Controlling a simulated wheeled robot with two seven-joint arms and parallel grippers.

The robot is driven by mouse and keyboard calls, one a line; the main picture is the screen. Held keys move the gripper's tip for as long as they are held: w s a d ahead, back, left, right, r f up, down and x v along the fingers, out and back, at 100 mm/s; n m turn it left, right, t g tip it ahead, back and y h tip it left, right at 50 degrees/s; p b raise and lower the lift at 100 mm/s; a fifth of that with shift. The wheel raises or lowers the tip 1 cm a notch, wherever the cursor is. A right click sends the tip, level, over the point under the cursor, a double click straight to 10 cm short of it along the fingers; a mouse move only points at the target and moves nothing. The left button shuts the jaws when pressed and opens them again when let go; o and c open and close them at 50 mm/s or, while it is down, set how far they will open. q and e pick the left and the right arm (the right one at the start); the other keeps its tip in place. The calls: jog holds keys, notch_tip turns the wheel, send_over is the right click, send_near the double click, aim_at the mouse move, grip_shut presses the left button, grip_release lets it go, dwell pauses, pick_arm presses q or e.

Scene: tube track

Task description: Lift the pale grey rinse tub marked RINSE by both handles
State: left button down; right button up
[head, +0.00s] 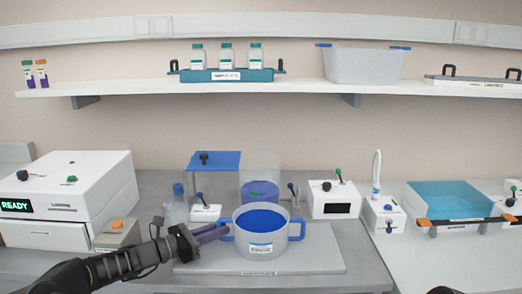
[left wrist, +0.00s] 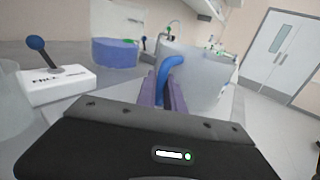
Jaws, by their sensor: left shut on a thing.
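A pale grey round tub (head: 254,249) with blue contents and a blue handle on each side stands on a light grey board in the head view. Its front label is too small to read. My left gripper (head: 222,231) is at its left handle. In the left wrist view, the purple fingers (left wrist: 164,92) are shut on the blue handle (left wrist: 170,66), with the tub wall (left wrist: 205,75) just beyond. The right handle (head: 297,228) is free. My right gripper is not in view; only a dark bit of my own body shows at the bottom right.
The board (head: 320,262) has bare room right of the tub. Left is a READY machine (head: 75,185). A turquoise basin (head: 450,198) stands right. Another pale tub (head: 363,66) is on the shelf.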

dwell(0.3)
pick_arm(q)
jog(key=c, duration=1.9)
grip_release()
jog(key=shift+r, duration=0.3)
jog(key=o, duration=0.5)
jog(key=shift+f, duration=0.2)
jog(key=shift+o, duration=0.2)
jog(key=shift+f, duration=0.35)
jog(key=shift+r+b+v, duration=0.15)
jog(key=shift+v, duration=1.8)
jog(key=shift+r+b+v, duration=0.15)
jog(key=shift+v, duration=1.8)
